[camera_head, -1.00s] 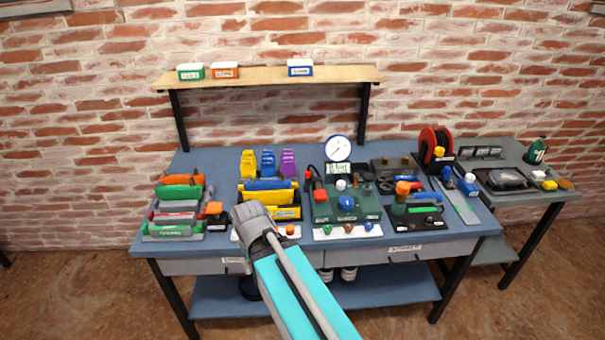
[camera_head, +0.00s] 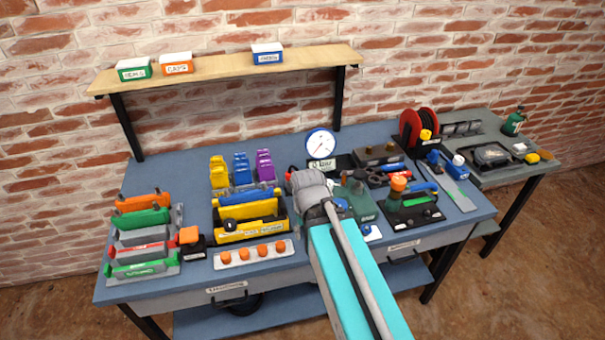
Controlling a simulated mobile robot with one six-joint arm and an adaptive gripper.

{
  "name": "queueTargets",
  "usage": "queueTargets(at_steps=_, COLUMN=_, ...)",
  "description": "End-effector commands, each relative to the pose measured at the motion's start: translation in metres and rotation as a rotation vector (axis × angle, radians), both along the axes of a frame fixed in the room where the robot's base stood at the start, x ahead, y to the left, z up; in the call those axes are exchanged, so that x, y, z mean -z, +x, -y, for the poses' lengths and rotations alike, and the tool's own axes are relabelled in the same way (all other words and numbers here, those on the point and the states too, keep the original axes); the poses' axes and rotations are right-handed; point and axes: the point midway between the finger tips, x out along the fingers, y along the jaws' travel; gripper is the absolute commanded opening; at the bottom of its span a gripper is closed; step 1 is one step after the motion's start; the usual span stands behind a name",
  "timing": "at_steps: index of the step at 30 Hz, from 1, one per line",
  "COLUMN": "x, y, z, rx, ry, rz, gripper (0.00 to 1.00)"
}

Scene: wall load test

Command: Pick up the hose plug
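A red reel (camera_head: 412,128) stands at the back right of the workbench, with a small yellow piece (camera_head: 426,134) at its front. I cannot tell for sure which piece is the hose plug; the yellow piece at the reel may be it. The grey end of my arm, where my gripper (camera_head: 311,184) is, hangs over the middle of the bench, left of and in front of the reel. The fingers cannot be made out.
The blue workbench (camera_head: 190,285) carries coloured racks on the left, a yellow toolbox (camera_head: 236,236), a strip with orange caps (camera_head: 254,253) and a round gauge (camera_head: 320,143). A wooden shelf (camera_head: 215,68) rises behind. A grey side table (camera_head: 486,140) stands at the right.

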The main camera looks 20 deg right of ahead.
Motion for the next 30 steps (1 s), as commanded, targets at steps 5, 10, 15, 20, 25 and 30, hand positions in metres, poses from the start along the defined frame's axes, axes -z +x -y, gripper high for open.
queueTargets(at_steps=5, x=0.000, y=0.000, z=0.000, rx=0.000, ry=0.000, rz=0.000, gripper=0.57)
queueTargets(at_steps=10, x=0.000, y=0.000, z=0.000, rx=0.000, ry=0.000, rz=0.000, gripper=0.57)
queueTargets(at_steps=15, x=0.000, y=0.000, z=0.000, rx=0.000, ry=0.000, rz=0.000, gripper=0.57)
queueTargets(at_steps=20, x=-0.001, y=0.001, z=0.000, rx=-0.005, ry=0.000, rz=0.000, gripper=0.79)
queueTargets(at_steps=25, x=-0.006, y=0.015, z=0.005, rx=-0.059, ry=0.000, rz=0.001, gripper=0.87)
queueTargets(at_steps=30, x=-0.018, y=0.048, z=0.015, rx=-0.200, ry=0.000, rz=0.002, gripper=0.87)
